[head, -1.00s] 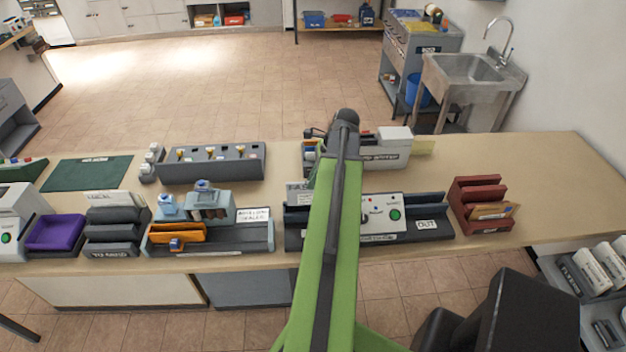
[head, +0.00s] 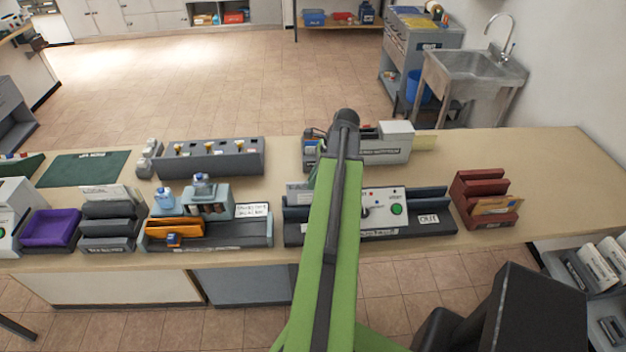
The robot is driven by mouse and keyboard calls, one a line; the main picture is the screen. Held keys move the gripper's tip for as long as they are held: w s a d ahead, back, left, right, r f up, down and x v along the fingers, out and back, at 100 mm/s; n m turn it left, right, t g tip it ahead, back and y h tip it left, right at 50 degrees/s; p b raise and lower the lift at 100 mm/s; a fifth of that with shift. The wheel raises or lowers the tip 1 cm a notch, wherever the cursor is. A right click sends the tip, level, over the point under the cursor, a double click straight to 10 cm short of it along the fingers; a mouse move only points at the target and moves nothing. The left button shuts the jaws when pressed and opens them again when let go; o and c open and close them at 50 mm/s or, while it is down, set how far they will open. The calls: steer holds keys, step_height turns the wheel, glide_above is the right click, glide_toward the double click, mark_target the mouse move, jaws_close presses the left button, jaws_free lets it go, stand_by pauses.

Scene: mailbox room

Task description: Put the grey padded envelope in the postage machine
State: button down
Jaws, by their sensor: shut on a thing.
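A machine (head: 378,202) with a light grey face, a green button and a dark tray marked OUT on its right stands mid-counter behind my green arm. It appears to be the postage machine, though its front label is too small to read. My arm covers its left-centre part. A small light grey piece (head: 299,190) shows at its left end; I cannot tell whether it is the grey padded envelope or a sign. I cannot make out the envelope for sure elsewhere. My gripper is hidden behind my arm, around the machine's left half.
Left of the machine are an envelope sealer (head: 208,232) with an orange item, dark stacked trays (head: 110,226) and a purple tray (head: 50,230). A red rack (head: 484,200) stands right. A grey dispenser (head: 208,160) is behind. The counter's far right (head: 560,180) is clear.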

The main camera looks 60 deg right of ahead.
steer(key=shift+f+b, duration=1.5)
steer(key=shift+r, duration=0.1)
steer(key=c, duration=1.4)
jaws_free()
steer(key=shift+c, duration=0.2)
step_height(320, 180, up, 7)
steer(key=p, duration=0.7)
steer(key=shift+s+r, duration=0.1)
